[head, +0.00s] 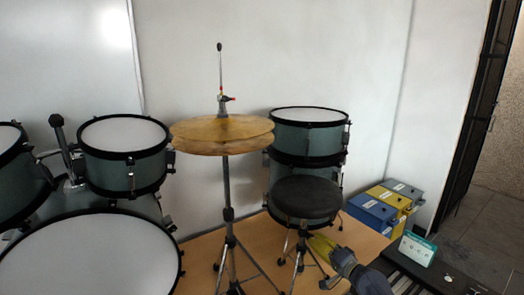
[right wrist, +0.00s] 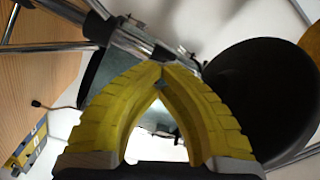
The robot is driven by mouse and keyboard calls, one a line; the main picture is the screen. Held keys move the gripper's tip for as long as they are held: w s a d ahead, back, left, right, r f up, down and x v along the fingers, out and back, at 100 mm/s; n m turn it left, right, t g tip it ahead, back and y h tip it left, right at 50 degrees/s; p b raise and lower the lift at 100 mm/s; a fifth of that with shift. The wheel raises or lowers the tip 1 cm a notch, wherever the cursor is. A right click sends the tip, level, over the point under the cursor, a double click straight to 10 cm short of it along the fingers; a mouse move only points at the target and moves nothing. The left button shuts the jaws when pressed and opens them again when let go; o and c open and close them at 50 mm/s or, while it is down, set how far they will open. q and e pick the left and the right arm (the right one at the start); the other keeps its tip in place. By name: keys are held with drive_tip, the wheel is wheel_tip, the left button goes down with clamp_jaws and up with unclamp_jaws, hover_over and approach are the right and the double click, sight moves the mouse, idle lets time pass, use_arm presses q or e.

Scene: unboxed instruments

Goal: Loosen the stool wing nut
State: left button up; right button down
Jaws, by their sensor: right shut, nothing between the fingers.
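The stool (head: 306,197) has a round black seat and a metal tripod stand, in front of the stacked green drums. My right gripper (head: 318,244), with ribbed yellow fingers, is just below the seat beside the stool's stand. In the right wrist view the fingertips (right wrist: 161,72) meet and hold nothing. They are close to the stool's metal post (right wrist: 130,38), and the dark seat (right wrist: 255,95) is to the right. A small dark part shows just beyond the fingertips; I cannot tell whether it is the wing nut or whether they touch it. My left gripper is not in view.
The cymbal stand (head: 228,215) with its brass cymbals (head: 222,130) stands left of the stool. Stacked green drums (head: 309,135) are close behind the seat. Blue, yellow and grey cases (head: 372,210) and a keyboard (head: 405,283) are at the right.

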drive_tip(key=n, duration=0.4)
drive_tip(key=shift+n, duration=0.3)
drive_tip(key=c, duration=1.5)
unclamp_jaws()
drive_tip(key=shift+o, duration=0.2)
drive_tip(key=shift+v, duration=3)
